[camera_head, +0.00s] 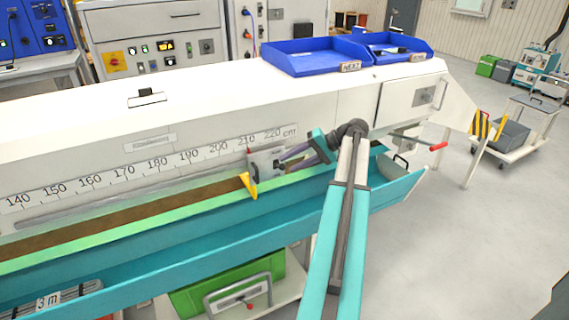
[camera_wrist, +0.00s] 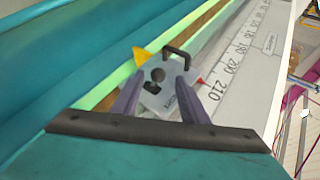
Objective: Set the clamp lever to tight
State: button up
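The clamp carriage, a small pale plate (camera_head: 266,163), sits on the rail by the scale, near the 210 mark. In the wrist view the plate (camera_wrist: 160,98) bears a dark knob-like lever (camera_wrist: 157,75), a black bracket handle (camera_wrist: 179,55) and a yellow wedge (camera_wrist: 140,56). The yellow wedge (camera_head: 248,185) hangs over the trough side in the head view. My gripper (camera_head: 284,157) reaches the plate from the right. In the wrist view its fingers (camera_wrist: 160,78) are apart, with the dark lever between their tips; contact is unclear. Lettering on the plate is too small to read.
The printed scale (camera_head: 160,165) runs along the white bench. A teal trough (camera_head: 150,255) lies in front. A red-gripped lever (camera_head: 438,146) sticks out at the bench's right end. Blue trays (camera_head: 312,66) stand on top.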

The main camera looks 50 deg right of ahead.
jog(key=p+v, duration=0.2)
jog(key=v, duration=0.7)
jog(key=shift+p, duration=0.35)
jog(key=shift+w, duration=0.15)
